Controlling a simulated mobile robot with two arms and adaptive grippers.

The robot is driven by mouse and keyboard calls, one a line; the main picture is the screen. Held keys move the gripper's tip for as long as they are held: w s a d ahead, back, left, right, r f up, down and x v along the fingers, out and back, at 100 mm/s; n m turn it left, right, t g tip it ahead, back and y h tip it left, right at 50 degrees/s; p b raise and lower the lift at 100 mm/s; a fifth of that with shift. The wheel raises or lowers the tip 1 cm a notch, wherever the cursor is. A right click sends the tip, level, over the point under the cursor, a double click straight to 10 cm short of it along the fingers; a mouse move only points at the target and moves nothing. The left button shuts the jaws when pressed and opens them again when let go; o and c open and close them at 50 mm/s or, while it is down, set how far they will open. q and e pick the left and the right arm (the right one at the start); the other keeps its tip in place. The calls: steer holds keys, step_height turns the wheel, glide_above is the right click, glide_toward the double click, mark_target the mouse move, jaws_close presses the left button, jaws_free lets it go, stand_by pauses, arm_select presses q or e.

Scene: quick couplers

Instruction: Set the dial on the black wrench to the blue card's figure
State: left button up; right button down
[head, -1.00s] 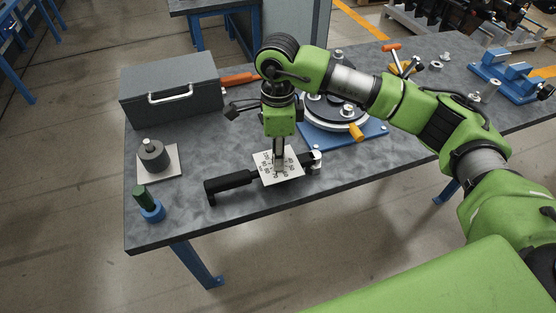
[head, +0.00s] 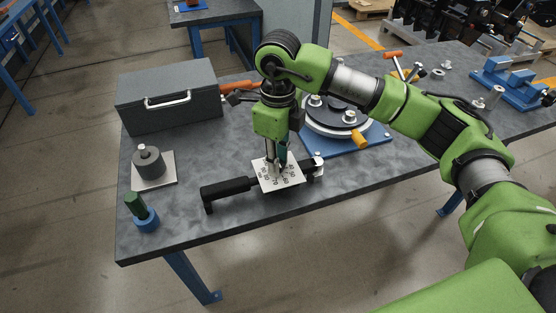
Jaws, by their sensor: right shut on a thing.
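The black wrench (head: 229,188) lies across the front of the grey table, its handle to the left and a light metal head (head: 318,165) at its right end. A white square dial plate (head: 266,184) with black figures sits on its middle. My right gripper (head: 277,167) points down over the plate, shut on the dial's knob, which the fingers mostly hide. Figures such as 50, 60 and 70 show around it, but the pointer's setting cannot be read. I see no blue card. My left gripper is not in view.
A grey toolbox (head: 170,112) stands at back left, before it a dark weight on a light plate (head: 168,181). A green-handled piece in a blue ring (head: 147,222) is near the front left corner. A round fixture on a blue base (head: 372,139) is behind the wrench.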

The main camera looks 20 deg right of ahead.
stand_by(0.3)
steer(key=c, duration=1.8)
jaws_free()
step_height(320, 180, up, 12)
steer(key=shift+r, duration=0.1)
